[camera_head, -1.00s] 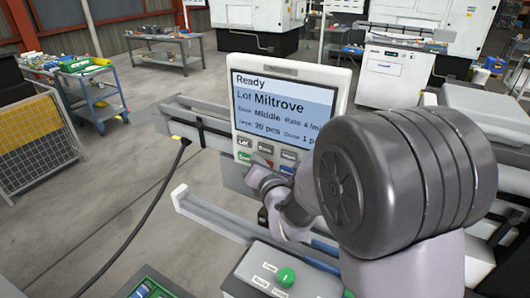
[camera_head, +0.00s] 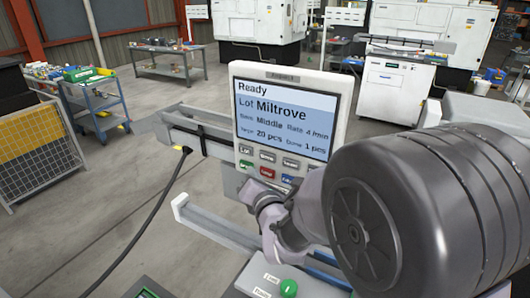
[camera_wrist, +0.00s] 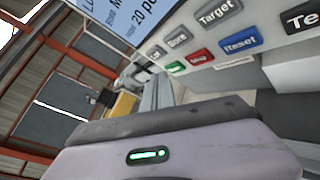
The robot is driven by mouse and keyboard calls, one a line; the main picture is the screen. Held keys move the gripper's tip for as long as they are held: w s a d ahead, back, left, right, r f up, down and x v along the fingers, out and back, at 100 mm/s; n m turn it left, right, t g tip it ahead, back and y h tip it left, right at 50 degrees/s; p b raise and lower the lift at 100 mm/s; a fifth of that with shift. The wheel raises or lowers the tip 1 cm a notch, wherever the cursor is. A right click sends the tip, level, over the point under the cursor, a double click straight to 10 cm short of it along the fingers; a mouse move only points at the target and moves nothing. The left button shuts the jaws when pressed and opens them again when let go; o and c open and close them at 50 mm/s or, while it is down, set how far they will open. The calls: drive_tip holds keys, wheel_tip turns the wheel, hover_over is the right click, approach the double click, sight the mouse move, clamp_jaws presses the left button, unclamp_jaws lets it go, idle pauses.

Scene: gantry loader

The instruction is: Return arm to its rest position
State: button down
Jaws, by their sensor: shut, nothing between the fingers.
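My gripper (camera_head: 256,192) is shut and empty in the head view, just below the lower edge of the control panel (camera_head: 342,92). I cannot tell whether it touches the panel. My arm runs from it to the lower right, where its large dark joint fills the corner. The panel's screen (camera_head: 285,120) reads Ready, Lot Miltrove, Middle, 4 /min, 20 pcs and Done 1 pcs.
A metal rail (camera_head: 215,228) runs below the panel, and a box with a green button (camera_head: 288,288) stands in front. A black cable (camera_head: 150,215) hangs at the left. A blue cart (camera_head: 100,100) and a mesh-sided bin (camera_head: 40,150) stand farther left. Open floor lies between.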

drive_tip(key=s+d+r+m+g+h, duration=0.3)
drive_tip(key=s+d+m, duration=0.45)
drive_tip(key=m, duration=0.75)
drive_tip(key=s+d+r+m+g+y, duration=0.1)
drive_tip(key=s+m+g, duration=0.4)
drive_tip(key=s+m, duration=1.55)
drive_tip(key=s+f+g+b, duration=0.1)
drive_tip(key=s+f+b, duration=0.1)
drive_tip(key=f+b, duration=0.9)
drive_tip(key=s+f+g+b, duration=0.1)
drive_tip(key=s+f+b, duration=0.1)
drive_tip(key=f+b, duration=0.9)
wheel_tip(320, 180, down, 4)
drive_tip(key=shift+s+y+b, duration=0.3)
drive_tip(key=shift+s, duration=0.1)
drive_tip(key=shift+n, duration=0.25)
